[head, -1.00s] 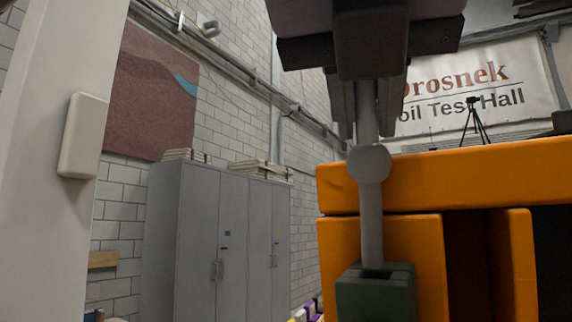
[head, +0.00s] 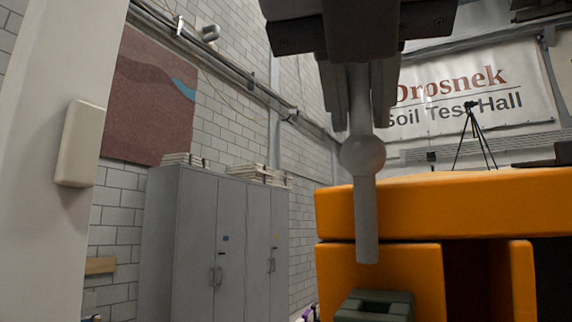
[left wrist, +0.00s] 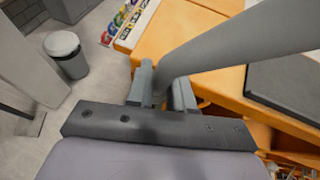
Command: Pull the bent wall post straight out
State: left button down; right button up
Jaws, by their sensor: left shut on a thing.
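My left gripper (head: 360,98) comes down from the top of the head view, its fingers shut around the grey wall post (head: 366,205). The post hangs upright with a round ball partway down. Its lower end is bare and hangs above the dark green socket block (head: 375,306), which has an open slot on top. The post's upper part is hidden behind the gripper in the head view. In the left wrist view the fingers (left wrist: 163,92) show, and a thick grey bar (left wrist: 250,40), apparently the post, slants to the upper right. My right gripper is not seen.
The orange sandbed frame (head: 450,203) stands right behind the post. Grey lockers (head: 195,245) stand left against a brick wall. A tripod (head: 474,140) is at the back right. A bin (left wrist: 65,52) stands on the floor in the left wrist view.

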pick_arm(q)
jog(key=s+a+b, duration=0.2)
jog(key=s+a, duration=0.2)
jog(key=s, duration=0.2)
jog(key=shift+s+a+b, duration=0.2)
jog(key=shift+b, duration=0.2)
jog(key=shift+f, duration=0.15)
dwell(0.4)
